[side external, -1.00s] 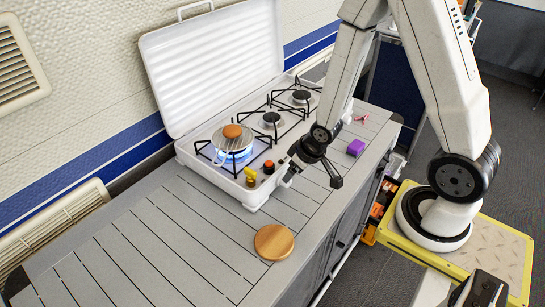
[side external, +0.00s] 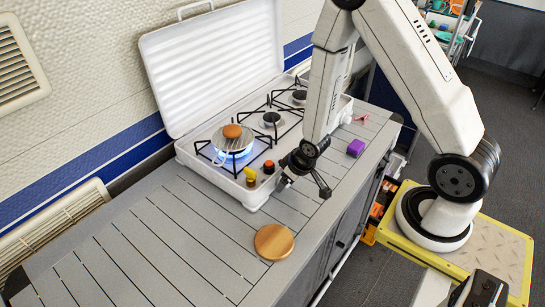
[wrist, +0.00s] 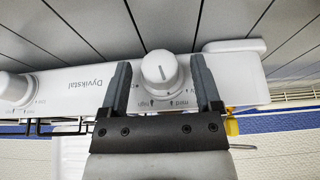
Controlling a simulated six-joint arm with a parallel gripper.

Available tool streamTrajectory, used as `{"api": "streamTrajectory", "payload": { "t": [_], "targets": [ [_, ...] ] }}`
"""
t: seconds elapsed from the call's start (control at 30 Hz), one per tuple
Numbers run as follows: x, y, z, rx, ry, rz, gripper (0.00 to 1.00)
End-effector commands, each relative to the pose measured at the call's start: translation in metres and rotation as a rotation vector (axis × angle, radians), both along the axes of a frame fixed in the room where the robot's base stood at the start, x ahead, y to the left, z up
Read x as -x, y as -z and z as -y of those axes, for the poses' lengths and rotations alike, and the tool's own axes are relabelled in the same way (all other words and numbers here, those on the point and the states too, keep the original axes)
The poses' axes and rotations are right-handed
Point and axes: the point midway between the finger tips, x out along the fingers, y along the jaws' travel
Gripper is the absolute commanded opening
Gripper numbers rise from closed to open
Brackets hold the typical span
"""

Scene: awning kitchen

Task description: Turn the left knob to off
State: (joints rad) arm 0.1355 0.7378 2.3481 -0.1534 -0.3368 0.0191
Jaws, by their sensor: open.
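The white camping stove (side external: 190,158) stands on the slatted counter with its lid up. A blue flame (side external: 236,155) burns on its left burner, under a round wire rack. In the wrist view the left knob (wrist: 160,74), white and round with a dark pointer line, sits on the front panel beside inverted "high" and "med" markings. Its pointer is toward the picture's top, slightly left. My gripper (wrist: 160,66) is open, with one finger on each side of this knob; contact is unclear. In the side view my gripper (side external: 304,184) is at the stove's front, and the knob cannot be made out.
A second knob (wrist: 14,88) is at the wrist view's left. An orange-brown round item (side external: 232,131) rests on the rack. A yellow item (side external: 250,175) and a red-and-black one (side external: 268,167) stand by the stove's front-left corner. A wooden disc (side external: 273,242) and purple block (side external: 356,147) lie on the counter.

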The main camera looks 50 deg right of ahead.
Motion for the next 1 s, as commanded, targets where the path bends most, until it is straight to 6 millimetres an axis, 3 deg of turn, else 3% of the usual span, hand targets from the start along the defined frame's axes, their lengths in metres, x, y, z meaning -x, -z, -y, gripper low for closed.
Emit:
{"api": "streamTrajectory", "payload": {
  "t": [0.13, 0.17, 0.4, 1.0],
  "targets": [
    [-0.0001, 0.0, 0.0, 0.0, 0.0, 0.0, 0.82],
    [-0.0001, 0.0, 0.0, 0.0, 0.0, 0.0, 0.75],
    [-0.0001, -0.0001, 0.0001, 0.0, 0.001, 0.0, 0.0],
    [0.0, -0.0002, 0.0013, -0.037, 0.003, 0.0, 0.0]
  ]
}}
